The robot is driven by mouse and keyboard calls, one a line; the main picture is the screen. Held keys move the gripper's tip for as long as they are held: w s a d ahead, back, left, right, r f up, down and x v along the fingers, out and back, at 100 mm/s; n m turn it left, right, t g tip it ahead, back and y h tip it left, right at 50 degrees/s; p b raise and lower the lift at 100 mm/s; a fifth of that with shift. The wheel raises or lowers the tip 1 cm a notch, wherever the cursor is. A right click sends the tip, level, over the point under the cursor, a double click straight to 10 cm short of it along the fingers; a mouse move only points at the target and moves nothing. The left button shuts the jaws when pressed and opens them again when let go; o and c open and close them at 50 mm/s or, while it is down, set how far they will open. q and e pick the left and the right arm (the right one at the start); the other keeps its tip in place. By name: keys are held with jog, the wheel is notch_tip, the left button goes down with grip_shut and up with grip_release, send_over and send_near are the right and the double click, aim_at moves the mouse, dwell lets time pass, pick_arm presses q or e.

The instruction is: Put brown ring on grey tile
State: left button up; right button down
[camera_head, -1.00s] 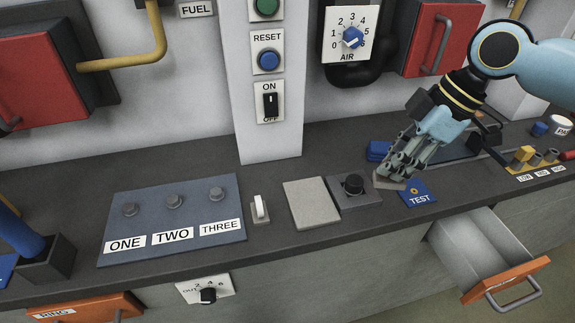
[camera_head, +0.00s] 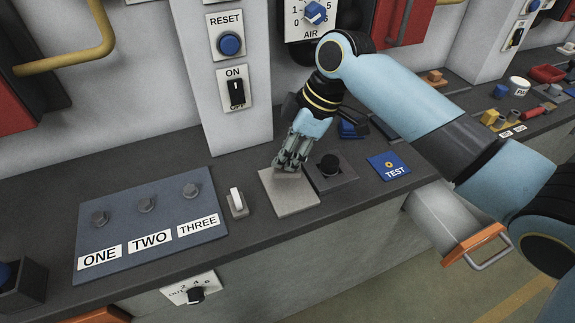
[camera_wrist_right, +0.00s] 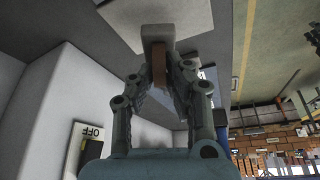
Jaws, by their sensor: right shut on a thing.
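The grey tile (camera_head: 291,203) is a light square plate on the dark bench, between the white rocker switch and the black knob. My right gripper (camera_head: 288,170) points down over the back part of the tile. It is shut on the brown ring, which shows edge-on as a brown strip between the fingers in the right wrist view (camera_wrist_right: 159,66). In that view the pale tile (camera_wrist_right: 166,33) lies just beyond the fingertips. In the head view the fingers mostly hide the ring. I cannot tell whether it touches the tile. My left gripper is out of view.
A black knob on a grey base (camera_head: 330,168) stands close right of the tile, and a white rocker switch (camera_head: 237,203) close left. A blue TEST plate (camera_head: 389,166) lies further right. An open drawer (camera_head: 474,243) juts out below the bench.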

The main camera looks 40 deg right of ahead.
notch_tip(320, 180, down, 4)
jog(key=shift+r, duration=0.2)
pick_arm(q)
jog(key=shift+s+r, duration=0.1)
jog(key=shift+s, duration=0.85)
pick_arm(e)
jog(key=shift+f, duration=0.15)
jog(key=c, duration=1.4)
grip_release()
jog(key=shift+f, duration=0.15)
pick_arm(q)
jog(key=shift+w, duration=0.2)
pick_arm(e)
jog(key=shift+o, duration=0.2)
jog(key=shift+r, duration=0.25)
jog(key=v, duration=1.2)
